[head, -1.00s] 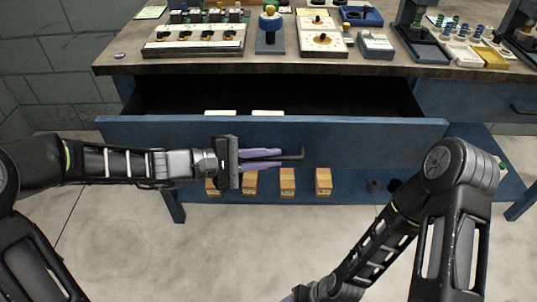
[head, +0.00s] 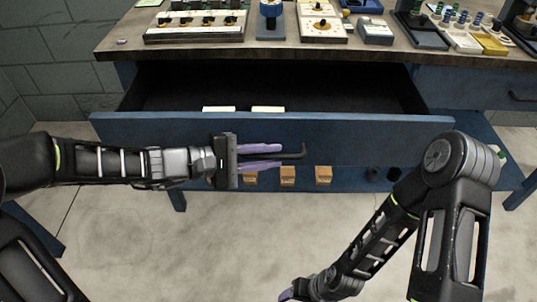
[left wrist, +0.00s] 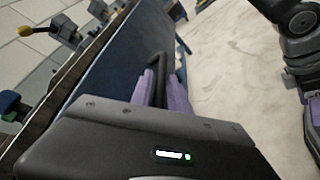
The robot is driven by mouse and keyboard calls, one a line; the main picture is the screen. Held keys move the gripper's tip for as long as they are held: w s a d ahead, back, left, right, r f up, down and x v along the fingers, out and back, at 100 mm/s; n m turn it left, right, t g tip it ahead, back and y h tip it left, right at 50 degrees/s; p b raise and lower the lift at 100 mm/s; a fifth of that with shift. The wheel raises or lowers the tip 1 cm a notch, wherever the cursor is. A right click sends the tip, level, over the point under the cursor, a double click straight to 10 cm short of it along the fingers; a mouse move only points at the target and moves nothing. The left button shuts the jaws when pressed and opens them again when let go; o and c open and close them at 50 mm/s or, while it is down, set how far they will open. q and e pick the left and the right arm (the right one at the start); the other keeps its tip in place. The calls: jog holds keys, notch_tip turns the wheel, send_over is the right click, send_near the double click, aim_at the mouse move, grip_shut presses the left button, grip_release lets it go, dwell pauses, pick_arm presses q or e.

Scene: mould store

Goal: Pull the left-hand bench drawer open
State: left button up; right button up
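The blue left-hand bench drawer (head: 350,137) stands well open, its dark interior showing behind the front panel. Its dark bar handle (head: 296,155) runs across the front. My left gripper (head: 262,157) reaches in from the left, with its purple fingers closed on the handle, one above and one below. In the left wrist view the handle (left wrist: 158,62) passes between the two fingers (left wrist: 160,90). My right gripper (head: 288,294) is low at the bottom edge of the head view, away from the drawer; its fingertips are mostly cut off.
Two pale items (head: 219,109) lie inside the drawer near its front. The bench top (head: 380,50) holds several devices and trays. Several small wooden blocks (head: 323,175) sit on the blue lower shelf (head: 350,180). A second drawer (head: 475,88) at right is closed. The floor in front is clear.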

pick_arm(q)
jog(key=p+v, duration=0.1)
jog(key=v, duration=0.6)
jog(key=shift+s+a, duration=0.2)
jog(key=shift+a, duration=0.15)
jog(key=shift+r, duration=0.15)
